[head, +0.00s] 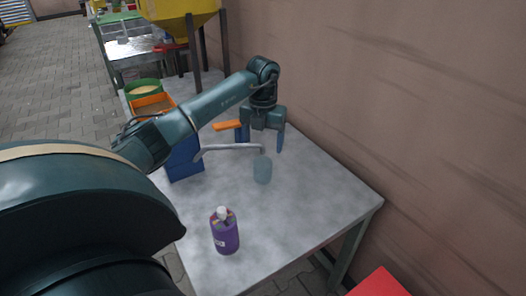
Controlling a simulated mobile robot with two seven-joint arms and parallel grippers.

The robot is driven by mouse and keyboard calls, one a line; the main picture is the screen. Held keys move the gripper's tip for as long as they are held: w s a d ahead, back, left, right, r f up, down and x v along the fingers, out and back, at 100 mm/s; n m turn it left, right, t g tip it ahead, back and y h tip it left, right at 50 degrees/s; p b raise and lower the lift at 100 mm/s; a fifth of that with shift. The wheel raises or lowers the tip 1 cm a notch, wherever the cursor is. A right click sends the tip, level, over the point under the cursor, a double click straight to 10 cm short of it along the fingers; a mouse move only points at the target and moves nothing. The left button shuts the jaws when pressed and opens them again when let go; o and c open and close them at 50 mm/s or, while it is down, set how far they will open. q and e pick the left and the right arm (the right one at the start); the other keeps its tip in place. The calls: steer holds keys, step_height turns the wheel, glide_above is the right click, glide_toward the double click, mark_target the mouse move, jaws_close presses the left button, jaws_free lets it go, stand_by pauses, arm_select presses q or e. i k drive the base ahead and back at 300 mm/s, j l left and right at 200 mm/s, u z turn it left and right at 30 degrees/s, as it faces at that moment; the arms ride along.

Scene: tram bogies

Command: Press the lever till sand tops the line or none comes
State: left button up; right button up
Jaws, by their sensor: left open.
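A blue dispenser box (185,160) stands on the grey table, with a grey spout pipe (228,147) reaching right from it. An orange lever (227,125) shows above the pipe, by the box. A translucent bluish cup (262,171) stands upright under the pipe's end. I cannot make out a line or sand in the cup, nor any sand falling. My left gripper (264,138) points down behind the pipe's end, fingers apart, with nothing seen between them. Its left finger is close to the lever's right end; I cannot tell whether they touch. My right gripper is out of view.
A purple bottle (225,232) with a white cap stands at the table's (300,215) near end. An orange tray (152,105) and a green round container (143,87) are farther back, near a yellow hopper (180,12). The brown wall (400,90) bounds the right. The table's right part is clear.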

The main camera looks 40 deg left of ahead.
mark_target(229, 124)
steer(key=k, duration=1)
